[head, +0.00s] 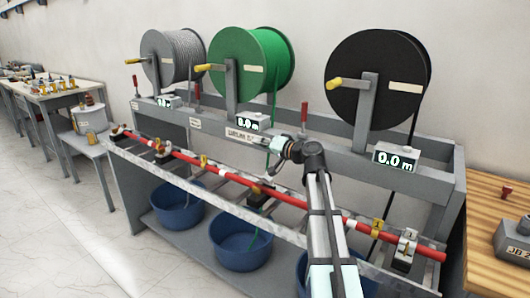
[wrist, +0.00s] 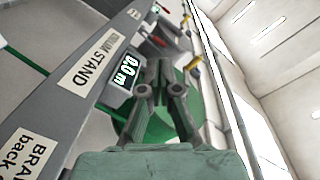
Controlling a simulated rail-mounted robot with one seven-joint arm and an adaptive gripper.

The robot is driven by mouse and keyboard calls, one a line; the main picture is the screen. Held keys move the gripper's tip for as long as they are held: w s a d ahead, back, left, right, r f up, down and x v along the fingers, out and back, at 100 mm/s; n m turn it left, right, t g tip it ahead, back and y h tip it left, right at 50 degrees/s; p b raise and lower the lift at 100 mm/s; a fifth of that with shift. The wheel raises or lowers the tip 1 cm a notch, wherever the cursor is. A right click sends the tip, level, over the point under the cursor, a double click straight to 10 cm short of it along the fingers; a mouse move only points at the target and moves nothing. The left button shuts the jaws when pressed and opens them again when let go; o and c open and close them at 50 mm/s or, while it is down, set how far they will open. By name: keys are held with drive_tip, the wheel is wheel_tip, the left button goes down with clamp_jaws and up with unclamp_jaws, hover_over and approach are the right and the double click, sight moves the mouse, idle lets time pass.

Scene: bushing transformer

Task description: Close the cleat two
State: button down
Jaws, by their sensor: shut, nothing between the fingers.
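A long red bar (head: 297,202) runs along the front of the drum stand, held in several small cleats. A cleat with a pale top (head: 406,247) sits near its right end, a dark one (head: 260,197) near the middle, and others toward the left end (head: 162,150). The cleat numbers are too small to read surely, so I cannot tell which is cleat two or whether it is open. My gripper (head: 277,146) is above and behind the bar, near the stand's beam, apart from every cleat. In the wrist view my gripper (wrist: 162,70) is shut and empty; no cleat is clearly visible there.
Grey (head: 172,55), green (head: 250,62) and black (head: 375,80) drums stand behind on the grey stand, with counters and red levers along its beam. Blue tubs (head: 242,248) are below. A wooden table (head: 490,240) stands at right. The floor at left is clear.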

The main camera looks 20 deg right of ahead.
drive_tip(key=w+a+r+n+g+p, duration=0.1)
drive_tip(key=w+a+r+g+p, duration=0.25)
drive_tip(key=w+p, duration=0.3)
drive_tip(key=m+g+h+p, duration=0.8)
drive_tip(key=g+p, duration=0.4)
hover_over(266, 177)
drive_tip(key=w+d, duration=0.1)
drive_tip(key=d, duration=0.1)
wheel_tip(266, 177, down, 14)
drive_tip(key=shift+w+a+r, duration=0.1)
drive_tip(key=shift+w+a, duration=0.05)
drive_tip(key=shift+s+a+f+p, duration=0.5)
drive_tip(key=shift+s+a+f, duration=0.05)
drive_tip(key=shift+a+f, duration=0.25)
drive_tip(key=shift+s+a+f, duration=0.2)
drive_tip(key=shift+a+f, duration=0.15)
drive_tip(key=shift+f, duration=0.3)
drive_tip(key=shift+s, duration=0.1)
